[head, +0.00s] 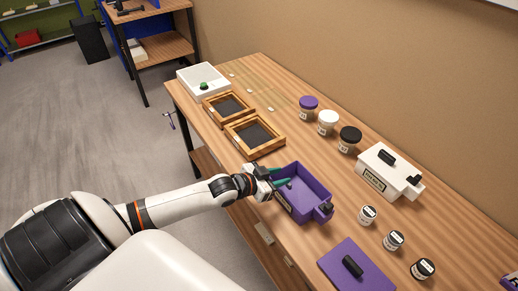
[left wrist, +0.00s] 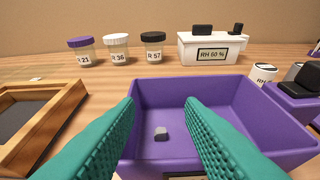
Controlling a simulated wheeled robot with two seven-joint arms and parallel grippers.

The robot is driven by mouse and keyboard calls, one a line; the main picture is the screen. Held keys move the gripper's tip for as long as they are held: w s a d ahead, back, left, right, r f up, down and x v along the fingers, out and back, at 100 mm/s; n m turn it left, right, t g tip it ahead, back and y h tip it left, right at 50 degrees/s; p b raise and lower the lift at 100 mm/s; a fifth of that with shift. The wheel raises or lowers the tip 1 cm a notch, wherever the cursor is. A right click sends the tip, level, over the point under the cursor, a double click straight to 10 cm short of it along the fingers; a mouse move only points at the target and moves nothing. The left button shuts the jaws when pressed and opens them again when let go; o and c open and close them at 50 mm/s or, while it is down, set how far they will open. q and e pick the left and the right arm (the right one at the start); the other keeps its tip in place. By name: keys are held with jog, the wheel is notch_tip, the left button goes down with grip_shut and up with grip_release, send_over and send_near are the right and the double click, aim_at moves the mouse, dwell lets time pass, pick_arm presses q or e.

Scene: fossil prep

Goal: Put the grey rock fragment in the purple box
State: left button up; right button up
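The purple box (head: 312,181) stands open on the wooden table, and it fills the middle of the left wrist view (left wrist: 225,92). The small grey rock fragment (left wrist: 161,134) appears to lie on the floor of the box, in the left wrist view between and beyond my fingers. My left gripper (head: 279,178) is at the left side of the box. Its green fingers (left wrist: 162,125) are spread wide apart with nothing between their tips. My right gripper is not in view.
Two wooden frames with dark insets (head: 268,150) (head: 213,110) lie left of the box. Jars with purple (head: 308,105), white (head: 328,125) and black lids (head: 349,142) stand behind.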

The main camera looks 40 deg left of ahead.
pick_arm(q)
jog(key=v, duration=0.9)
jog(key=s+a+f+n+g+y, duration=0.1)
jog(key=s+a+f+y, duration=0.15)
jog(key=f, duration=0.65)
jog(key=s+a+f+n+g+y, duration=0.1)
jog(key=s+a+f+g, duration=0.2)
jog(key=f, duration=0.6)
jog(key=s+a+f+n+y, duration=0.15)
jog(key=s+f, duration=0.25)
jog(key=f, duration=0.4)
jog(key=s+d+f+g, duration=0.2)
jog(key=s+d+f, duration=0.2)
jog(key=s+f, duration=0.2)
jog(key=s+d+f+m+g, duration=0.1)
jog(key=s+d+f+g, duration=0.2)
jog(key=s, duration=0.8)
jog(key=s+d+f+g, duration=0.2)
jog(key=s+d+f, duration=0.5)
jog(key=f, duration=0.3)
jog(key=shift+s+d+f+m+g+h, duration=0.15)
jog(key=shift+s+f+m+g+h, duration=0.2)
jog(key=shift+s, duration=0.45)
